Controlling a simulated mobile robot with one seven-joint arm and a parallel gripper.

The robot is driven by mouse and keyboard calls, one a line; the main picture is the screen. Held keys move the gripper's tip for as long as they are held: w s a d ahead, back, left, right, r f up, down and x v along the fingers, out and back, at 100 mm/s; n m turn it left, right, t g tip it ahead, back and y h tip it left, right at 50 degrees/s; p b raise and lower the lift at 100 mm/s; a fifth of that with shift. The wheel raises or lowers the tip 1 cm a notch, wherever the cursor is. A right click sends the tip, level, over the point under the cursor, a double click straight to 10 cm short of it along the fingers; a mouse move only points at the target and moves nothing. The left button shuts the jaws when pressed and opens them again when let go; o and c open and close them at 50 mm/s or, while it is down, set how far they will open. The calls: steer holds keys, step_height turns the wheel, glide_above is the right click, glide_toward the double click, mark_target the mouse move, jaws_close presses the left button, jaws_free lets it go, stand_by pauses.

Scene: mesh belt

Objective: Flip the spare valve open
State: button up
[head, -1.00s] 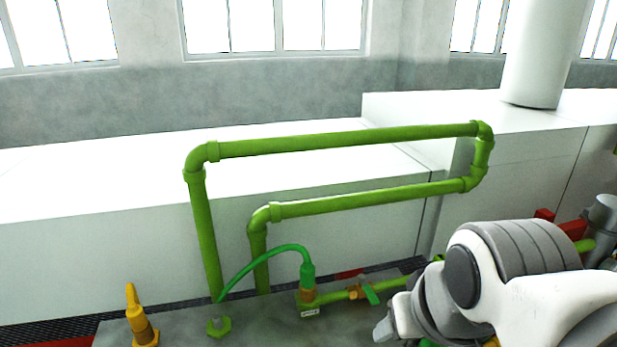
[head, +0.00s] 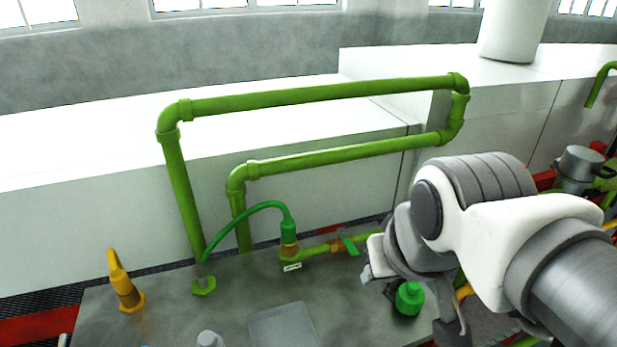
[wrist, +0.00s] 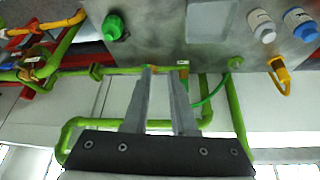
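A small valve with a green lever (head: 350,246) and a brass-coloured body sits on the low green pipe at the bench's back edge. The lever slants across the pipe. To its left, a brass fitting (head: 289,251) with a white tag joins a green hose; the tag's text is too small to read, so I cannot confirm which valve is the spare. My gripper (wrist: 161,69) is open and empty in the wrist view, with its fingertips over that pipe. The fingers partly hide the valve there. In the head view my arm is just right of the valve, its fingers mostly hidden.
A green bottle (head: 409,299) stands below my wrist. Tall green pipe loops (head: 320,96) rise behind. More piping with a tagged valve (wrist: 35,62) lies left in the wrist view.

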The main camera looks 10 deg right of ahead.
steer(key=w+f+h+b, duration=0.1)
steer(key=w+f, duration=0.1)
steer(key=w, duration=0.1)
steer(key=w+f+h, duration=0.1)
steer(key=w+f, duration=0.1)
steer(key=w, duration=0.1)
steer(key=w+f+g+h+b, duration=0.1)
steer(key=w, duration=0.2)
steer(key=shift+w+a+f+b, duration=0.2)
steer(key=shift+w+f+b, duration=0.1)
steer(key=shift+w+f, duration=0.1)
jaws_close()
steer(key=w+a+f+n+t+h+b, duration=0.1)
steer(key=w+a+f+b, duration=0.1)
steer(key=w+a+f, duration=0.4)
steer(key=w+f, duration=0.1)
steer(key=w, duration=0.2)
steer(key=shift+w+a+h, duration=0.2)
steer(key=shift+a+h, duration=0.05)
steer(key=shift+h, duration=0.15)
steer(key=shift+f, duration=0.1)
